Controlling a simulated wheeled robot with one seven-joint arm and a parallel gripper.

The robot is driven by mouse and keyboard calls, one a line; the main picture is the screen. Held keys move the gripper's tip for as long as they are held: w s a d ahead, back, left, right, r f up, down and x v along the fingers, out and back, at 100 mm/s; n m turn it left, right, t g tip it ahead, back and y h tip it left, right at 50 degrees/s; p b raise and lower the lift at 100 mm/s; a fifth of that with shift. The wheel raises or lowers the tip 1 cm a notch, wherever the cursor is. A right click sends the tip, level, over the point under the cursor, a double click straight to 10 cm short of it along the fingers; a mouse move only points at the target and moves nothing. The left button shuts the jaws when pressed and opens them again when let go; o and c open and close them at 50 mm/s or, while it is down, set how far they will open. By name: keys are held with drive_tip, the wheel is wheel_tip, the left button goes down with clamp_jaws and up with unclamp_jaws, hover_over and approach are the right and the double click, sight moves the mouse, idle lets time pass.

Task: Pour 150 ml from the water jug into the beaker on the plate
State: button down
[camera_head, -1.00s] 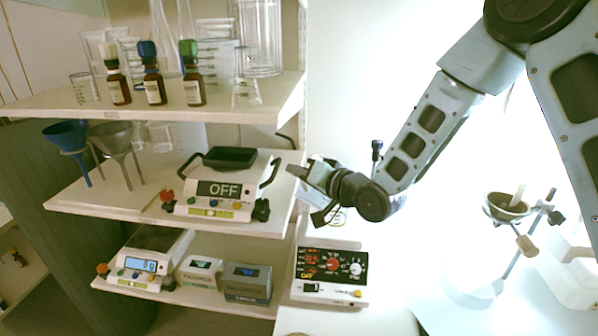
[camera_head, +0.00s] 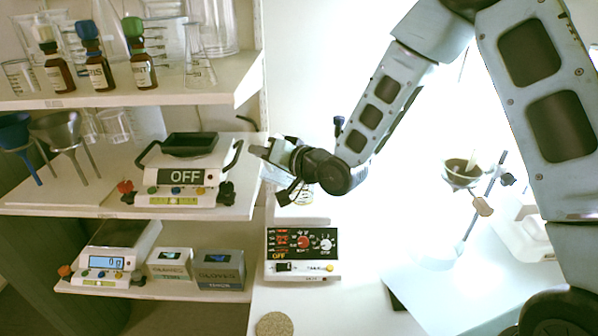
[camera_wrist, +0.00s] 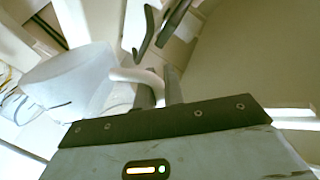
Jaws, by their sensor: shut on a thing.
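My gripper (camera_head: 268,155) is shut on the handle of a whitish, translucent jug; in the wrist view the jug (camera_wrist: 70,78) is to the left of my fingers (camera_wrist: 160,95). In the head view the jug is hard to make out against the gripper and the bright wall. The gripper is in front of the shelf edge, above a hot plate (camera_head: 302,254) with a black panel, dials and the word OFF. A clear glass vessel, seemingly the beaker (camera_head: 303,196), shows partly behind my gripper, above the plate. Its contents cannot be seen.
Left shelves hold dropper bottles (camera_head: 97,72), glassware, funnels (camera_head: 62,128), an OFF-marked device (camera_head: 186,177), a scale (camera_head: 103,263) and small boxes (camera_head: 218,270). A round cork-coloured disc (camera_head: 274,324) lies at the front.

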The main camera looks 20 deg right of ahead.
drive_tip(key=shift+w+d+r+m+g+p, duration=0.2)
drive_tip(key=shift+w+d+m+p, duration=0.15)
drive_tip(key=shift+m+p, duration=0.25)
drive_tip(key=shift+w+d+r+m+g+p, duration=0.2)
drive_tip(key=shift+w+d+m+p, duration=0.15)
drive_tip(key=shift+m, duration=0.35)
idle(6.7)
